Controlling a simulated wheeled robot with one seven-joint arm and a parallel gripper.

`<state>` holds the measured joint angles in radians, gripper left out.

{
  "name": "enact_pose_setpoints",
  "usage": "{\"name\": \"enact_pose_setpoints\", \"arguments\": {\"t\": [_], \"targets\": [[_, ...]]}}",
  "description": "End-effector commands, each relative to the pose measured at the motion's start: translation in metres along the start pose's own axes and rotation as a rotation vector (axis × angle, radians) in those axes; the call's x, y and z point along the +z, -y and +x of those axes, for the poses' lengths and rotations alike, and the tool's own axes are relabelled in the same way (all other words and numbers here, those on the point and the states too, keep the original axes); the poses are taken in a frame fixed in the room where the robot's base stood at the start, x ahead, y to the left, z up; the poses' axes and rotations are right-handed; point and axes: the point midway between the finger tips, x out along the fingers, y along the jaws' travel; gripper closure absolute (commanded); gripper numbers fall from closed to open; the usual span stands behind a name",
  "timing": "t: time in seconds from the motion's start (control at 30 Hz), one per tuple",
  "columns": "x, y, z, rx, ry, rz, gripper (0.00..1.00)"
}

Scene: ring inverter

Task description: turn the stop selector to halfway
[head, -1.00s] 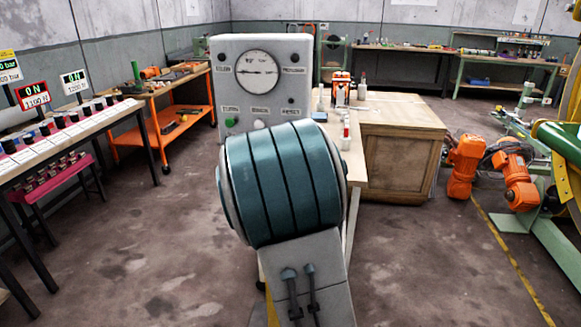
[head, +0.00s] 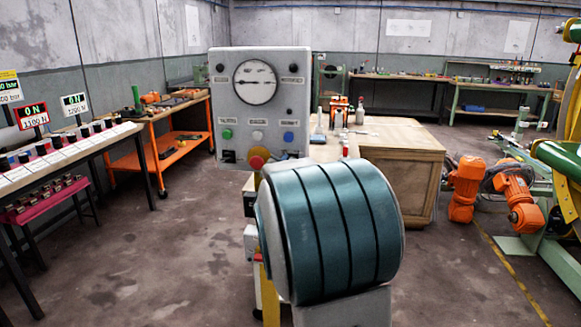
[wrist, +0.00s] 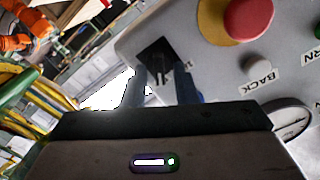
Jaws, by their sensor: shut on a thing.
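The stop selector (wrist: 155,50) is a dark square plate on the grey control panel, seen at the upper middle of the wrist view, beside the red mushroom button. My gripper (wrist: 162,80) has its two blue-grey fingers at the plate and is shut on the selector's handle. The handle is mostly hidden between the fingers, so I cannot tell its exact angle. In the head view the control panel (head: 290,90) stands upright behind my arm, and the gripper is not clearly visible there.
The red mushroom button (wrist: 248,18) with its yellow ring is close beside the selector. A white button (wrist: 257,65) and a green button (wrist: 317,30) are also near. A wooden cabinet (head: 400,190) stands right of the panel.

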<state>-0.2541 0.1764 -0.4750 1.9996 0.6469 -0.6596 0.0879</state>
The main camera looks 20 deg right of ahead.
Motion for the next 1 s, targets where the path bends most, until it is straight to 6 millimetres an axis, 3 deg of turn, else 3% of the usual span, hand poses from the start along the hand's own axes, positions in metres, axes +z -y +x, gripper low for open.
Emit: {"name": "enact_pose_setpoints", "arguments": {"t": [0.2, 0.23, 0.67, 1.0], "targets": [[0.001, 0.000, 0.000, 0.001, 0.001, 0.000, 0.96], [0.001, 0.000, 0.000, 0.001, 0.001, 0.000, 0.69], [0.000, 0.001, -0.010, -0.002, 0.001, 0.001, 0.69], [-0.001, 0.001, -0.076, -0.002, 0.002, 0.004, 0.69]]}}
